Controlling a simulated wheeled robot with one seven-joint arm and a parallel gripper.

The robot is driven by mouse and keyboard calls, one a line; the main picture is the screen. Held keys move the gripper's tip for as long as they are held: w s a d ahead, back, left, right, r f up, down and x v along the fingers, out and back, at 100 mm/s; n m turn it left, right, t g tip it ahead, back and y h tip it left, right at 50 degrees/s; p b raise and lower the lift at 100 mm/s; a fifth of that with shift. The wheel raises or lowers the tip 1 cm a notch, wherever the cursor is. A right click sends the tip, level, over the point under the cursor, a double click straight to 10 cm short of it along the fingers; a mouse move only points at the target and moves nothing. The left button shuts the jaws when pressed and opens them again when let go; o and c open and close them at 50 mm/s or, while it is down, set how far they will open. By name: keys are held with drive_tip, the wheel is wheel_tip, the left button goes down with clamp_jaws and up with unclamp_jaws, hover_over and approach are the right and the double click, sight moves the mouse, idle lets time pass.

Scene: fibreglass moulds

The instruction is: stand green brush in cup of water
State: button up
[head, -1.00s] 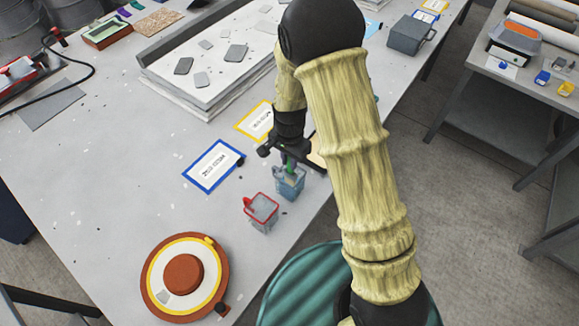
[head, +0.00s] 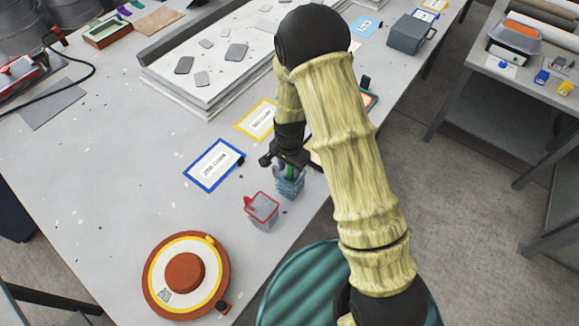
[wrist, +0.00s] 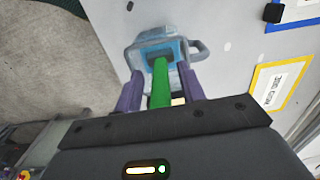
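The green brush (wrist: 160,85) has its handle running down into the mouth of a blue cup (wrist: 151,48). The handle looks roughly upright, and its lower end is hidden in the cup. In the head view the blue cup (head: 288,187) stands on the table near its right edge, with a bit of the green brush (head: 289,172) showing above it. My gripper (wrist: 161,72) is just above the cup with its purple fingers on either side of the handle. A gap shows between each finger and the handle. I cannot make out the water.
A red-rimmed cup (head: 262,210) stands just left of the blue cup. A blue-bordered card (head: 214,165) and a yellow-bordered card (head: 256,120) lie behind. A round orange-brown mould (head: 185,272) lies at the front. The table's left middle is clear.

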drive_tip(key=shift+r, duration=0.1)
wheel_tip(320, 180, up, 12)
drive_tip(key=b, duration=0.2)
drive_tip(key=shift+b, duration=0.35)
idle(0.7)
drive_tip(key=s+d+r+n+t, duration=0.1)
drive_tip(key=s+d+r+n, duration=0.2)
drive_tip(key=s+d, duration=0.3)
drive_tip(key=s+d+r+n+t, duration=0.1)
drive_tip(key=s+d+r+n, duration=0.2)
drive_tip(key=s+d, duration=0.3)
drive_tip(key=shift+d+r+n+t, duration=0.15)
drive_tip(key=shift+d+n+t, duration=0.15)
drive_tip(key=shift+d+n, duration=0.55)
drive_tip(key=shift+s, duration=0.2)
